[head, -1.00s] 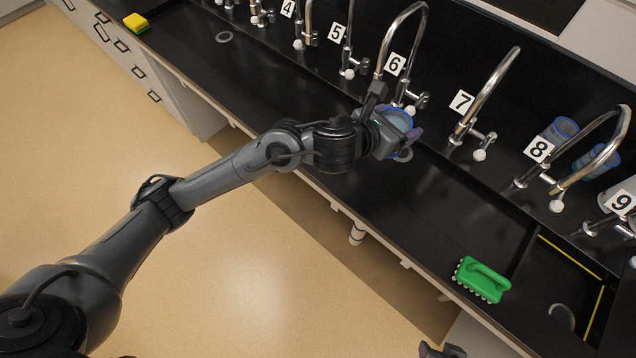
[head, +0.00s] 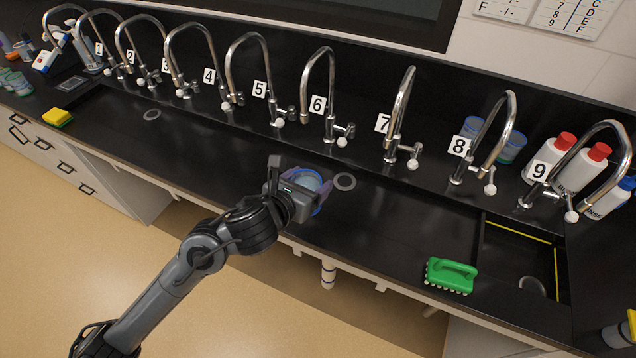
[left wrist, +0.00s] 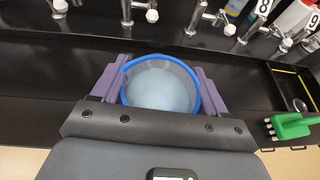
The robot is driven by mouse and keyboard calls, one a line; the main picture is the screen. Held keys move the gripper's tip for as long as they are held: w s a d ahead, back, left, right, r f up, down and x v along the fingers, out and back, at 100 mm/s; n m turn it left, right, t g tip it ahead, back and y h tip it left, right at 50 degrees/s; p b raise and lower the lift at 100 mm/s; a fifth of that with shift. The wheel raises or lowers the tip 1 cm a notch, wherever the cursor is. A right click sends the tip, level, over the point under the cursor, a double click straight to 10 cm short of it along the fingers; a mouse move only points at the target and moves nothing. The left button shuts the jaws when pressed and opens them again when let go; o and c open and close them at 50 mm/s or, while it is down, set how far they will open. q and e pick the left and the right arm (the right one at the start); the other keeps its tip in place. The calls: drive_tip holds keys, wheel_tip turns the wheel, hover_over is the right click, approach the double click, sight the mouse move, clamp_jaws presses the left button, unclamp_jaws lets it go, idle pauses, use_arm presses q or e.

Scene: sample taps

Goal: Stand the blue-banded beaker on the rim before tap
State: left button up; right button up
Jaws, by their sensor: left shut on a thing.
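A clear beaker (head: 308,181) with a blue rim is held in my left gripper (head: 310,188), over the long black sink trough (head: 230,150). In the left wrist view, the beaker (left wrist: 158,88) sits between two purple fingers (left wrist: 160,92), which close on its sides. Its mouth faces the camera and its inside looks pale blue; its lower part is hidden. Numbered curved taps stand in a row along the back ledge. Tap 6 (head: 332,85) and tap 7 (head: 402,105) are behind and right of the gripper. My right gripper is not in view.
Red-capped bottles (head: 583,168) stand by tap 9. A green brush (head: 451,276) sits on the front edge, and a yellow sponge (head: 57,117) at far left.

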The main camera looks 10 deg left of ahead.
use_arm(q)
drive_tip(key=shift+w+a+f+b, duration=0.2)
drive_tip(key=shift+w+a+f, duration=0.1)
drive_tip(key=shift+a+f, duration=0.95)
drive_tip(key=shift+w+a+f+b, duration=0.2)
drive_tip(key=shift+w+a+f, duration=0.1)
drive_tip(key=shift+a+f, duration=1)
drive_tip(key=shift+w+a+f+b, duration=0.25)
drive_tip(key=shift+a+f, duration=0.65)
drive_tip(key=shift+f, duration=0.65)
drive_tip(key=shift+w, duration=0.1)
drive_tip(key=shift+f, duration=0.15)
drive_tip(key=o, duration=1.3)
drive_tip(key=shift+o, duration=0.2)
